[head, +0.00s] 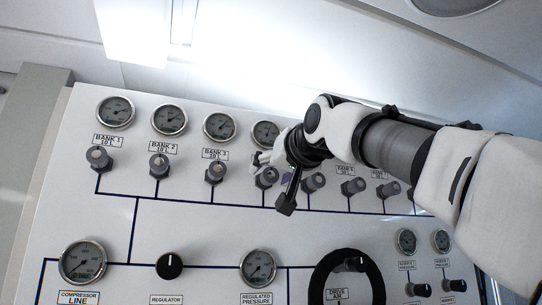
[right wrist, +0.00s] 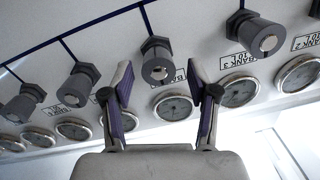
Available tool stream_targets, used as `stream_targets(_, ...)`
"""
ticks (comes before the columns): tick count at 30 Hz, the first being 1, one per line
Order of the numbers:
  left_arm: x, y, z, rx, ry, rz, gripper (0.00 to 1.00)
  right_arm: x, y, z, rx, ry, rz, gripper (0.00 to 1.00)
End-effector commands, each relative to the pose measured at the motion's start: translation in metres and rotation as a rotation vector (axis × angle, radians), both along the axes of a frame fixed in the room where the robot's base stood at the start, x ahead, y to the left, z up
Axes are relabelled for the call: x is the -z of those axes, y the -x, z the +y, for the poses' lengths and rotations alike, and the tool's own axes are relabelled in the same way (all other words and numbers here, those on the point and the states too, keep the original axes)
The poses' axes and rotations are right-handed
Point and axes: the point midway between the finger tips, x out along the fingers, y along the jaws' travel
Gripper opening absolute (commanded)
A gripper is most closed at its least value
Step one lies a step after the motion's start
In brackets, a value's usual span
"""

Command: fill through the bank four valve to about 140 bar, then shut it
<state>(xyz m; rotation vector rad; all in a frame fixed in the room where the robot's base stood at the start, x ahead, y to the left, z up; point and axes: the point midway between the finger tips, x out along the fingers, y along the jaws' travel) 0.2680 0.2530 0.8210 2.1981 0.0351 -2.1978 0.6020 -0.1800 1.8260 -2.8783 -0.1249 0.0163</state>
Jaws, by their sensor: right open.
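The bank four valve (head: 266,177) is a grey knob on the white panel, under its gauge (head: 266,133) and partly covered by my right gripper (head: 275,180). Its label is hidden in the head view. In the right wrist view, the valve knob (right wrist: 158,68) shows between my two open fingers, with a gap on each side. Its gauge (right wrist: 173,107) is just below it there. I cannot read the needle. My right gripper is open and empty. I cannot tell how deep the fingertips reach along the knob. My left gripper is out of view.
The bank 3 valve (head: 215,172) and another bank valve (head: 314,182) stand close on either side. A regulator knob (head: 169,265), a regulated pressure gauge (head: 258,268) and a black ring-shaped fitting (head: 374,272) sit lower. The panel between the rows is clear.

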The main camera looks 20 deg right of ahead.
Motion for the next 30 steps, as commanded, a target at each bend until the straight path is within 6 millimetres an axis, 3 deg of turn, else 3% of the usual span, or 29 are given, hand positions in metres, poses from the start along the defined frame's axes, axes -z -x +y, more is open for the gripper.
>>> stream_targets(2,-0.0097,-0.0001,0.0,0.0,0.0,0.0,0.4,-0.0027,-0.0057,0.0004,0.001,0.0,0.001,0.59)
stream_targets(10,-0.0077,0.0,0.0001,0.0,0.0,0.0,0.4,0.0016,-0.008,0.0004,0.0,0.0,-0.001,0.59)
stream_targets(15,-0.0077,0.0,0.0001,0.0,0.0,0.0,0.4,0.0015,-0.008,0.0004,0.0,0.0,-0.001,0.0)
stream_targets(30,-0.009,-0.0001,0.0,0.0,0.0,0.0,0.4,0.0012,-0.0085,0.0005,0.0,0.059,-0.003,0.0)
